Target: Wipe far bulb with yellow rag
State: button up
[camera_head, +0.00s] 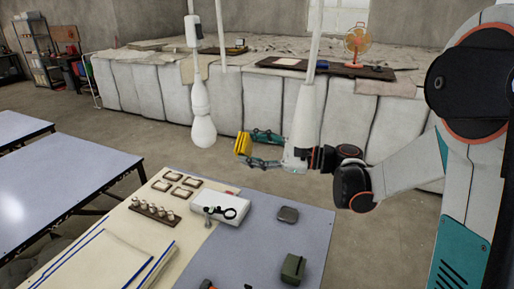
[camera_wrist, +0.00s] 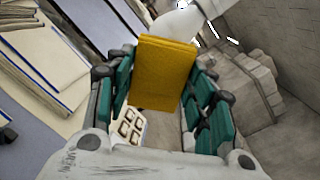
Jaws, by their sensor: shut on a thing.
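A yellow rag (camera_head: 242,144) is pinched between the tips of my gripper (camera_head: 251,148), with teal fingers on both sides. In the wrist view the rag (camera_wrist: 163,73) stands upright as a flat block between the fingers. A white bulb (camera_head: 203,132) hangs from a white socket to the left of the rag, with a visible gap in the head view. In the wrist view a white rounded shape (camera_wrist: 177,22), likely a bulb, shows just beyond the rag; I cannot tell whether they touch.
Below is a work table (camera_head: 262,215) with a white device (camera_head: 220,209), a row of small bulbs (camera_head: 155,212), square frames and a green box (camera_head: 293,267). White hanging rods cross the space above. A blue-grey table (camera_head: 60,190) stands left, a covered platform behind.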

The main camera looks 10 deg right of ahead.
jog(key=shift+p+x, duration=0.3)
jog(key=shift+x, duration=2)
jog(key=shift+x, duration=1)
notch_tip(320, 180, up, 4)
jog(key=shift+f+p, duration=0.1)
jog(key=shift+p, duration=0.65)
notch_tip(320, 180, down, 4)
jog(key=b, duration=0.3)
